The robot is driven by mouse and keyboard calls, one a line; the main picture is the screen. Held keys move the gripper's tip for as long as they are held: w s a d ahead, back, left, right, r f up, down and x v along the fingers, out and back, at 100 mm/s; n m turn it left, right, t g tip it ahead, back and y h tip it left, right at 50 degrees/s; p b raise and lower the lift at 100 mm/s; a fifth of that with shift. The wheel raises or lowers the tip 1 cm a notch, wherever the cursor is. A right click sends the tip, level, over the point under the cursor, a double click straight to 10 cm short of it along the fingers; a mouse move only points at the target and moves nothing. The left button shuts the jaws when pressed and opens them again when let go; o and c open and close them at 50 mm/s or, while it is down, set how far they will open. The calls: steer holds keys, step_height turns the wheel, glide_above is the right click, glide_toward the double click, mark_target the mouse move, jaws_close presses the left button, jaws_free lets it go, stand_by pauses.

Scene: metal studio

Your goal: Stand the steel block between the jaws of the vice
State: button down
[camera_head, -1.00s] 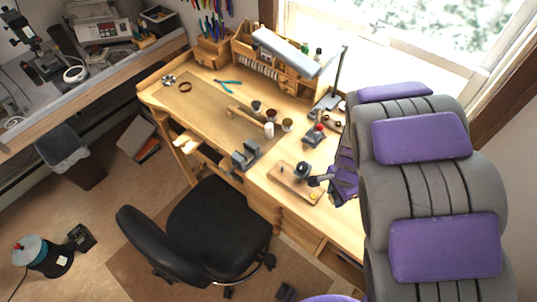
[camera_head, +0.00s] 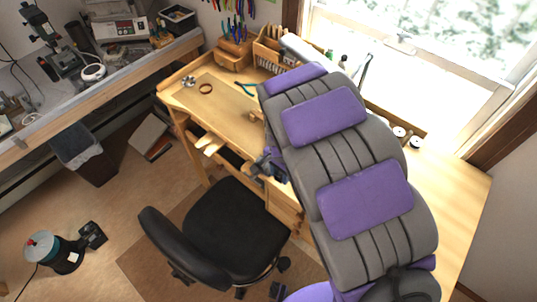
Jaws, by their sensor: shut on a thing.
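The vice (camera_head: 262,166) is a dark grey shape at the front edge of the wooden bench, just left of my arm. My gripper (camera_head: 278,160) is right beside the vice, mostly hidden behind my large grey and purple arm. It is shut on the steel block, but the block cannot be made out. Whether the block is between the jaws or above them is hidden.
A black chair (camera_head: 235,225) stands in front. A window (camera_head: 440,60) is behind.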

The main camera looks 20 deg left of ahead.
steer(key=w+a, duration=0.1)
steer(key=w, duration=0.1)
steer(key=w+a, duration=0.2)
steer(key=w, duration=0.1)
steer(key=w+a, duration=0.1)
steer(key=w, duration=0.1)
steer(key=shift+w+a+f, duration=0.3)
steer(key=shift+f, duration=0.05)
steer(key=shift+w+a, duration=0.2)
steer(key=shift+w+a+f, duration=0.1)
steer(key=shift+w+a, duration=0.05)
steer(key=shift+a, duration=0.4)
steer(key=f, duration=0.1)
steer(key=a+f, duration=0.1)
steer(key=f, duration=0.1)
steer(key=shift+f, duration=0.25)
steer(key=shift+d+f, duration=0.1)
steer(key=shift+d, duration=0.55)
steer(key=c, duration=1.1)
jaws_free()
steer(key=shift+d, duration=0.1)
steer(key=o, duration=0.3)
steer(key=shift+o, duration=0.4)
steer(key=shift+a, duration=0.6)
steer(key=shift+w+d+r, duration=0.1)
steer(key=shift+d+r, duration=0.15)
steer(key=shift+r, duration=0.4)
step_height(320, 180, up, 11)
